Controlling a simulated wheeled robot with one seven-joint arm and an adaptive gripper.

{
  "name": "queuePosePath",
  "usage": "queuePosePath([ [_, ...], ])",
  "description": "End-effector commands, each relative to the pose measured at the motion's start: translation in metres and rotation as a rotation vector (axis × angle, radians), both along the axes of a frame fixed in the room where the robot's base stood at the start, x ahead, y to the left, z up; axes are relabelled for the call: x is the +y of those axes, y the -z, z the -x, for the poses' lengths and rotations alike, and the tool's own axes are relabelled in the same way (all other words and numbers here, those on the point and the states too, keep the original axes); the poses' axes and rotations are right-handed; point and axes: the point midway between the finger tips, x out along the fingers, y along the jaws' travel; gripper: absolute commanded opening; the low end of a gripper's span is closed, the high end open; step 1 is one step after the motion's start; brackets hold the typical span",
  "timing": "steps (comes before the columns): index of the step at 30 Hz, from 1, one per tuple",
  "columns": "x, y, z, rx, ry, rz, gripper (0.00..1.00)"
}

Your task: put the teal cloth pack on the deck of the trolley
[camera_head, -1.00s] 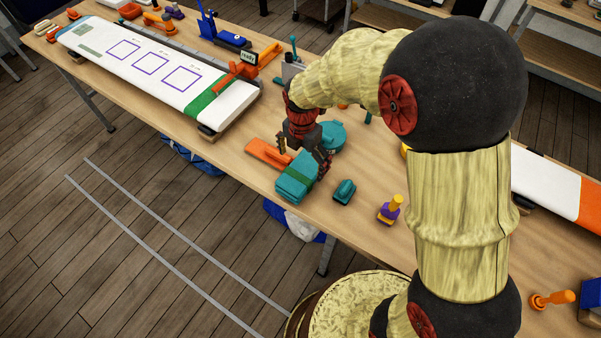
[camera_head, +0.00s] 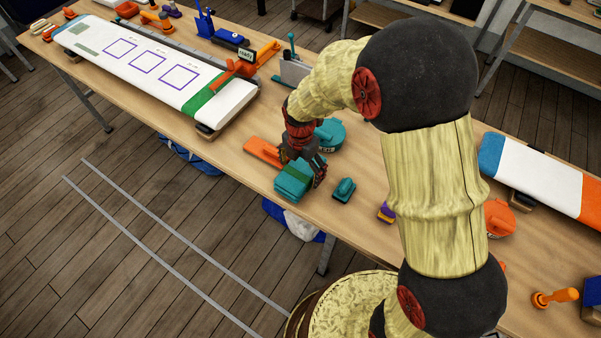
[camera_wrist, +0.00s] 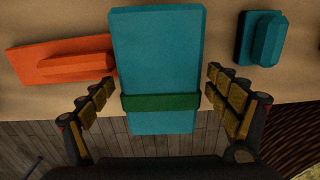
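The teal cloth pack (camera_head: 291,184) is a flat block with a green band, lying near the front edge of the workbench. In the wrist view the pack (camera_wrist: 157,55) fills the middle. My gripper (camera_head: 304,166) is over the pack, pointing down. In the wrist view my gripper (camera_wrist: 160,85) is open, with one finger on each side of the pack and gaps showing between. A dark frame that looks like a trolley (camera_head: 320,9) stands on the floor at the top edge, only partly seen; I cannot make out its deck clearly.
An orange tool (camera_wrist: 62,62) lies close to the pack's left and a small teal block (camera_wrist: 260,38) to its right. A round teal container (camera_head: 330,134) is behind. A long white board (camera_head: 150,70) covers the bench's left part. The bench edge is close.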

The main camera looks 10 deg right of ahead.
Motion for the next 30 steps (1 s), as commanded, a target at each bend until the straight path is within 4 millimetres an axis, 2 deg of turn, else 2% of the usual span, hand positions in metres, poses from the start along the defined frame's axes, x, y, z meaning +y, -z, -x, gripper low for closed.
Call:
queuePosePath([
  [24,0.0001,-0.0003,-0.0002,0.000,0.000,0.000,0.39],
  [30,0.0001,-0.0013,-0.0002,-0.001,0.000,-0.001,0.38],
])
